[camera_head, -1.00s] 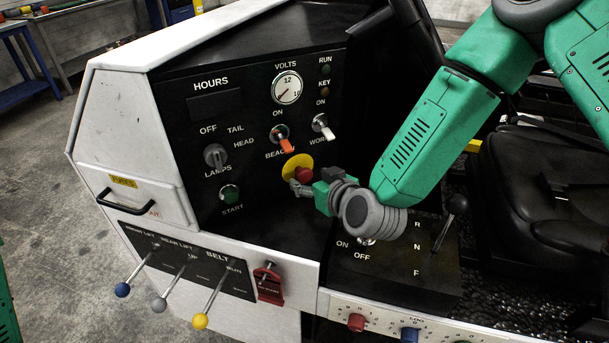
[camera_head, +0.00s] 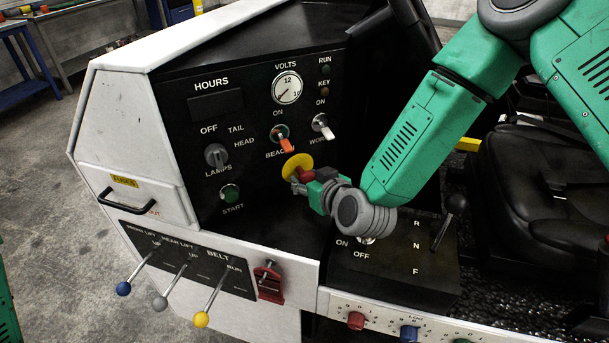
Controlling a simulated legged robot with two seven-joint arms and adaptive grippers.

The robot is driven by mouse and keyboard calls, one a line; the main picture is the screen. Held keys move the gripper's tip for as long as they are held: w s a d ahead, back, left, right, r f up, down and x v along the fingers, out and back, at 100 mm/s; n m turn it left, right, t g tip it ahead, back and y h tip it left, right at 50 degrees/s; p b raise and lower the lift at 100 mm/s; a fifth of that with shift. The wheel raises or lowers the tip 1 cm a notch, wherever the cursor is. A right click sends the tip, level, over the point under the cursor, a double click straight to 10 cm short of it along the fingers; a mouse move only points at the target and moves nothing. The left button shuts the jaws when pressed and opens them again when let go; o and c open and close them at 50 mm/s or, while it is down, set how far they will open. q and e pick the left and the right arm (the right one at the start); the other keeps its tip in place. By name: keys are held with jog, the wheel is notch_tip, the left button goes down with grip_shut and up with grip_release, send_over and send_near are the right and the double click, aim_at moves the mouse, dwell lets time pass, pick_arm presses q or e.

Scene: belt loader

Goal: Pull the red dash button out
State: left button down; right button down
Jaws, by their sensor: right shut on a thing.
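The red dash button (camera_head: 306,174) sits on a round yellow plate (camera_head: 296,165) on the black dash panel (camera_head: 252,215), below the orange beacon switch. Its red head stands off the plate, and my gripper partly hides it. My right gripper (camera_head: 301,182) is shut on the red button; its arm comes in from the upper right. My left gripper is not in view.
The orange beacon switch (camera_head: 285,144) and white work switch (camera_head: 323,126) sit just above the button. The green start button (camera_head: 229,194) is to the left. A gear lever (camera_head: 448,220) stands right of my wrist. Colored-knob levers (camera_head: 202,318) stick out at the lower left.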

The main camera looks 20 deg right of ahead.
jog(key=shift+s+d+f, duration=0.1)
jog(key=shift+s+f, duration=0.05)
jog(key=shift+s, duration=0.1)
jog(key=shift+a, duration=0.2)
jog(key=c, duration=1.2)
grip_release()
jog(key=shift+o, duration=0.9)
jog(key=shift+s+d, duration=0.15)
jog(key=shift+d, duration=0.2)
jog(key=v, duration=1.2)
